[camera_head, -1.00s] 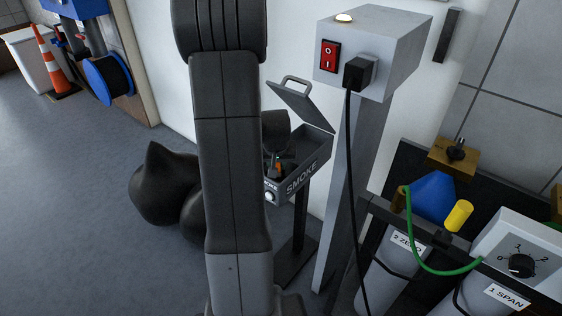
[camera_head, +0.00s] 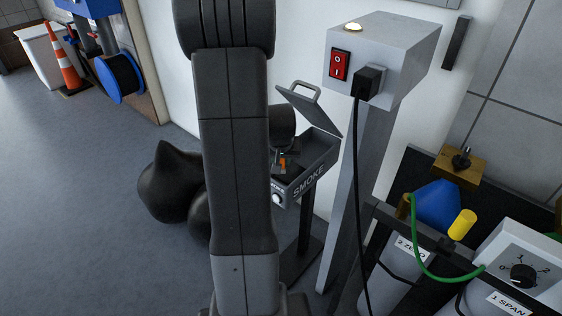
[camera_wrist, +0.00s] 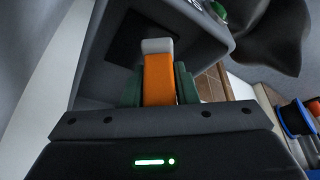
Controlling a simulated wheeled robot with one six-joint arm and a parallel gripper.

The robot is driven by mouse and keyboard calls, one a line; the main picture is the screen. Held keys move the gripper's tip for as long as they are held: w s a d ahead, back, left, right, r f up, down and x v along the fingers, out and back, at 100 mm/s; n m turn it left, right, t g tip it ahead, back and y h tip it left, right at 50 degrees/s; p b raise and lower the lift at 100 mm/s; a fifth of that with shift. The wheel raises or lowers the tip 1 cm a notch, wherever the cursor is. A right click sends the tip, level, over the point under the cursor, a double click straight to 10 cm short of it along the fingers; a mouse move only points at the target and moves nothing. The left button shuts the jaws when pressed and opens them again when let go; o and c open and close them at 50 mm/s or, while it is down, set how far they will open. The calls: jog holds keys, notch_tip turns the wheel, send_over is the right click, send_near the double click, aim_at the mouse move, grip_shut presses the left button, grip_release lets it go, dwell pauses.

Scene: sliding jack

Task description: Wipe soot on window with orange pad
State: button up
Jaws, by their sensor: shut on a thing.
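My gripper (camera_wrist: 158,88) is shut on the orange pad (camera_wrist: 160,80), an orange block with a pale grey end, held between green fingers in the wrist view. The pale end lies in front of a dark square panel (camera_wrist: 130,35) inside a grey box, which looks like the window. I cannot tell whether they touch, and I cannot make out soot on it. In the head view the grey SMOKE box (camera_head: 311,181) stands on a post with its lid (camera_head: 308,108) raised. A small orange part of the pad (camera_head: 283,163) shows in the box opening; my arm hides much around it.
A grey post with a red switch (camera_head: 339,64) and a black plug with hanging cable stands right of the box. Gas cylinders, a green hose and a dial box (camera_head: 522,262) are at the lower right. Black sacks (camera_head: 172,185) lie left of my arm. Open floor is at the left.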

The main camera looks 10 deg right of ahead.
jog(key=shift+r+p, duration=0.6)
jog(key=shift+r, duration=0.65)
jog(key=shift+r+p, duration=1.05)
jog(key=shift+r, duration=0.5)
jog(key=shift+f, duration=0.1)
